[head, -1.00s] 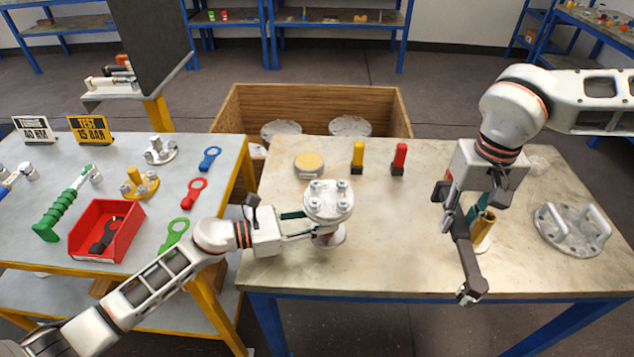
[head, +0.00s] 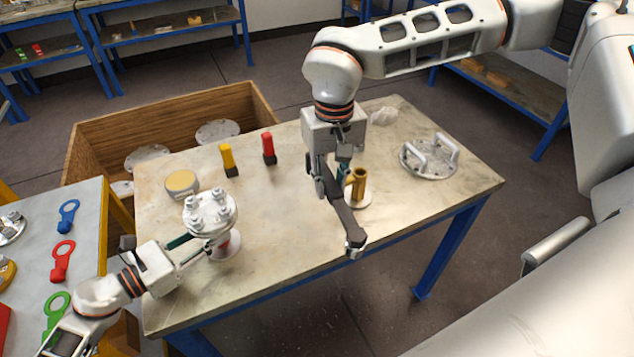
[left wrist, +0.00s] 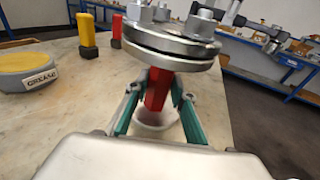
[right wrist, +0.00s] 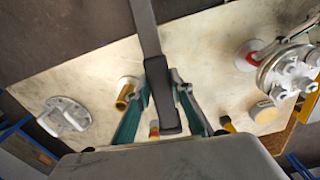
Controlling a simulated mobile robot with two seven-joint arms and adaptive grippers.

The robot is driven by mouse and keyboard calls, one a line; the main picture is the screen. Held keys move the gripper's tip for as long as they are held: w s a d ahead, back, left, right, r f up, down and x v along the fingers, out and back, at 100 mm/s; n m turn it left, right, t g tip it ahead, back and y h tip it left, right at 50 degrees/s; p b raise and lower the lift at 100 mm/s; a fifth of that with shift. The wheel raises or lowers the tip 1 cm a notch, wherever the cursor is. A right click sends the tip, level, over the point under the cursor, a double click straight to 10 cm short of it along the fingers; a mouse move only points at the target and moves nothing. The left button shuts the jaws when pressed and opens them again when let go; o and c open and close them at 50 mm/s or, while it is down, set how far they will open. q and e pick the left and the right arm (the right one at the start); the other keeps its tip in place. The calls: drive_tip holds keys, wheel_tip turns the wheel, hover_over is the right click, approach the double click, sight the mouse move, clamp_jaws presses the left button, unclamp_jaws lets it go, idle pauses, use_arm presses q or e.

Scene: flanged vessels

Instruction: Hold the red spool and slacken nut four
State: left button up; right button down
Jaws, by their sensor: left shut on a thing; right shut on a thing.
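The red spool stands upright on the table, with its silver top flange (head: 210,212) carrying several nuts. Its red body (left wrist: 158,90) shows in the left wrist view. My left gripper (head: 208,243) is shut on that body below the flange; its fingers flank it in the left wrist view (left wrist: 158,97). No nut numbers can be read. My right gripper (head: 335,186) is shut on a dark grey wrench (head: 347,220) with a silver head, held above the table and apart from the spool. The wrench also shows between the fingers in the right wrist view (right wrist: 160,95).
A brass cylinder (head: 360,184) on a white base stands close beside the wrench. A plate with two handles (head: 430,158) lies farther right. A yellow (head: 228,158) and a red marker-like block (head: 268,148) and a grease tin (head: 182,183) stand at the back. The front middle is clear.

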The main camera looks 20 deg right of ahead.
drive_tip(key=w+a+r+m, duration=0.35)
drive_tip(key=a+m, duration=0.45)
drive_tip(key=m, duration=0.3)
drive_tip(key=w+a+r+m, duration=0.2)
drive_tip(key=a+r+m, duration=0.4)
drive_tip(key=m, duration=0.4)
drive_tip(key=shift+w+a+f, duration=0.1)
drive_tip(key=shift+a+f, duration=0.1)
drive_tip(key=shift+f, duration=0.7)
drive_tip(key=shift+s+a+f, duration=0.1)
drive_tip(key=shift+a+f, duration=0.1)
drive_tip(key=shift+f, duration=0.65)
drive_tip(key=shift+w+a+f, duration=0.1)
drive_tip(key=shift+a+f, duration=0.1)
drive_tip(key=shift+f, duration=0.7)
drive_tip(key=shift+f, duration=0.15)
drive_tip(key=shift+f, duration=1.05)
drive_tip(key=shift+w, duration=0.1)
